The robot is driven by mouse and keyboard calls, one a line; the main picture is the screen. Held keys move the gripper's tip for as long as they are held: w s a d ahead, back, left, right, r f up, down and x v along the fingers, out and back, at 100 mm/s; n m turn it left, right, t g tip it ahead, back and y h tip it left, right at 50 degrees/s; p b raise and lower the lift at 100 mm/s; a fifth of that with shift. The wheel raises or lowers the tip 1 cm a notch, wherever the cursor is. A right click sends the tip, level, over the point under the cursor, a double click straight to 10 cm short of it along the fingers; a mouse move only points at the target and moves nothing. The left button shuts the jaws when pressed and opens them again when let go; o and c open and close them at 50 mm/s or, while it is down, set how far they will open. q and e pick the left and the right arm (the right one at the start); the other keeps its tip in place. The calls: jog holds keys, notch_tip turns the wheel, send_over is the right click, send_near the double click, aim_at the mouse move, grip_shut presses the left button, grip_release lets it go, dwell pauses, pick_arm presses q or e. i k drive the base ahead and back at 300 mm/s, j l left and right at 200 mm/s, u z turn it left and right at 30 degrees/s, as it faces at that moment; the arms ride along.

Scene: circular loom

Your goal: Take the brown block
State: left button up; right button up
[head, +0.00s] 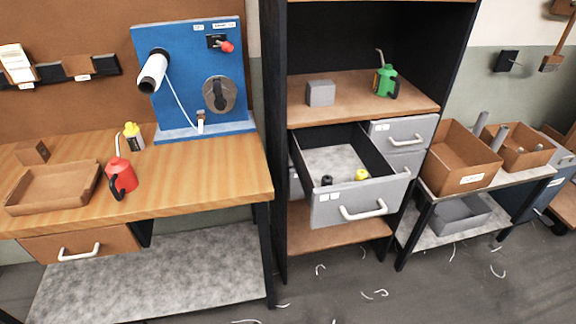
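A small brown block (32,152) sits on the wooden workbench (200,185) at the far left, just behind a brown open tray (30,205). It appears apart from the tray's near parts, but I cannot tell whether it touches the tray's back rim. Neither of my grippers shows in the head view.
A red oil can (122,178), a yellow-capped bottle (133,136) and a blue panel machine (190,80) stand on the bench. A grey drawer (352,205) stands open to the right, holding small items. A grey block (320,92) and green can (385,82) sit above it.

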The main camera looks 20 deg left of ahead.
aim_at(29, 153)
jog(key=u, duration=2.1)
